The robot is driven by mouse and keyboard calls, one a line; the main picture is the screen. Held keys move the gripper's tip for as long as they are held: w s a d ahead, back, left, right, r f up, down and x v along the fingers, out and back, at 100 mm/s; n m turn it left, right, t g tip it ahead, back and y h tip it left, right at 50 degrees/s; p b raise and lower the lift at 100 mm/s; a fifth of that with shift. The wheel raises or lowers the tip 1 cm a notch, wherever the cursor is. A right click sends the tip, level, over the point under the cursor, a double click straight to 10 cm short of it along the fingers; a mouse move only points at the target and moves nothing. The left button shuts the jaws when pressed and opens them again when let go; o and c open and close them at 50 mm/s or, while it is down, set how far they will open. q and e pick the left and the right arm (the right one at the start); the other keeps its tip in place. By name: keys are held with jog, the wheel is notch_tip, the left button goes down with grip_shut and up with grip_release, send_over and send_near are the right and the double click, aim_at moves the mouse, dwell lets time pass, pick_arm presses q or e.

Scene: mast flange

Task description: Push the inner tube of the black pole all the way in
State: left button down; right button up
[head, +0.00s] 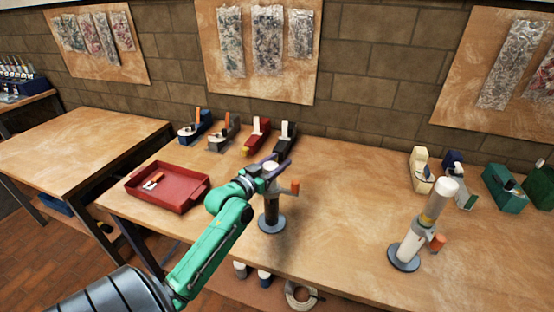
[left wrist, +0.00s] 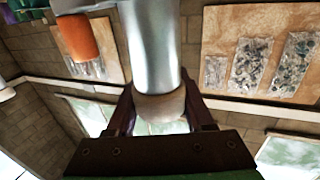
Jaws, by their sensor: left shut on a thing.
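The black pole (head: 272,213) stands upright on a round grey base on the bench, with an orange knob (head: 294,188) on its right side. My left gripper (head: 268,171) is at the pole's top and largely covers its upper end. In the left wrist view, my left gripper (left wrist: 160,108) has one finger on each side of the pale rounded end of the silver inner tube (left wrist: 154,50) and is shut on it. The orange knob (left wrist: 77,38) shows at upper left there. How much of the tube stands out is hard to tell. My right gripper is not in view.
A second, white pole (head: 409,247) with a raised tube and orange knob stands at the right. A red tray (head: 168,203) lies at the left. Several hand planes line the back of the bench (head: 335,220). The bench between the poles is clear.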

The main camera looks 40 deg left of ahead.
pick_arm(q)
notch_tip(320, 180, down, 3)
jog(key=shift+d+f+b, duration=0.1)
jog(key=shift+f+b, duration=0.1)
jog(key=shift+b, duration=0.35)
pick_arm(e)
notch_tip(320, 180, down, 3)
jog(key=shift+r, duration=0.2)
pick_arm(q)
jog(key=shift+c, duration=1.4)
grip_release()
jog(key=shift+f, duration=0.1)
jog(key=s+b, duration=0.3)
jog(key=s, duration=1.1)
jog(key=shift+s+b, duration=0.25)
jog(key=shift+b, duration=0.15)
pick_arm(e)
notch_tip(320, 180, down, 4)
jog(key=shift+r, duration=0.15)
